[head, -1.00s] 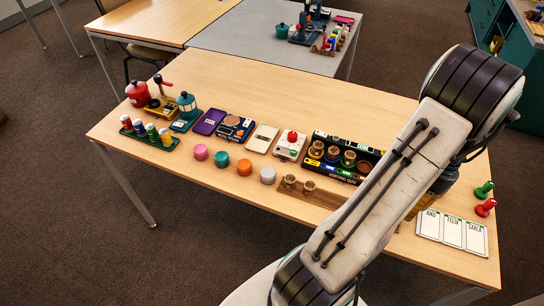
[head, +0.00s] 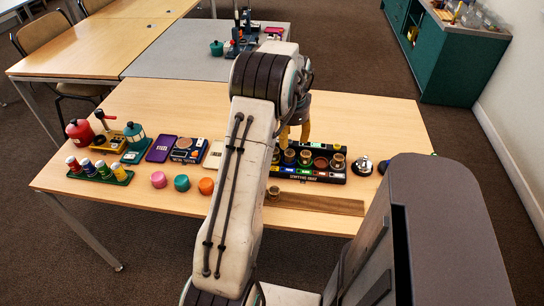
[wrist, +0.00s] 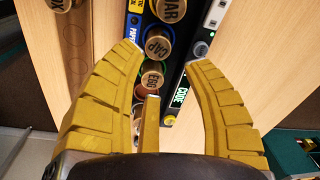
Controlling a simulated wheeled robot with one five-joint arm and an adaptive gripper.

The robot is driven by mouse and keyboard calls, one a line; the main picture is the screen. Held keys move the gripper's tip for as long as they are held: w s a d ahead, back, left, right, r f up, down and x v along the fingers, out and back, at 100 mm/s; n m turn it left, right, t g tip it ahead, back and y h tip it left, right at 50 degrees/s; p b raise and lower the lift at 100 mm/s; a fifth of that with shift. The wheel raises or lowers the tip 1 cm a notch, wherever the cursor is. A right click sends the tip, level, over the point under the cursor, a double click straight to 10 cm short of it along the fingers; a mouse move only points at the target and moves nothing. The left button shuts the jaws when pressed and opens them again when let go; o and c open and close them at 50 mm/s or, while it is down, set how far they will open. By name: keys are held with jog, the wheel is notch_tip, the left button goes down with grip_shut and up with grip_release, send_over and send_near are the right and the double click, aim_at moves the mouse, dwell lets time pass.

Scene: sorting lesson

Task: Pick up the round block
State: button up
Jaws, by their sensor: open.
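Several brown round blocks stand in the black sorting tray (head: 310,178); one (head: 338,162) is at its right end. In the wrist view I read CAP on one block (wrist: 157,42), EGG on another (wrist: 152,75) and JAR on a third (wrist: 171,9). My gripper (head: 294,137) is open, with yellow fingers pointing down over the tray's left part. In the wrist view the CAP and EGG blocks show between the side fingers (wrist: 164,50); the third finger covers part of the tray. I cannot tell whether any finger touches a block.
A wooden rack (head: 330,206) lies in front of the tray with a round block (head: 273,192) on it. Pink (head: 158,179), teal (head: 181,183) and orange (head: 206,186) round pieces stand left of my arm. A bell (head: 362,166) is right of the tray. The table's back right is clear.

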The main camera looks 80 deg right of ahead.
aim_at(289, 152)
jog(key=shift+w+r+m, duration=0.1)
jog(key=shift+w+m, duration=0.1)
jog(key=shift+m, duration=0.3)
jog(key=m, duration=0.3)
jog(key=shift+s+m, duration=0.1)
jog(key=shift+m, duration=0.3)
jog(key=shift+f+m, duration=0.25)
jog(key=shift+m, duration=0.15)
jog(key=shift+d+f+p, duration=0.15)
jog(key=shift+f+p, duration=2.1)
jog(key=shift+f, duration=1.25)
jog(key=c, duration=0.7)
jog(key=shift+o, duration=0.2)
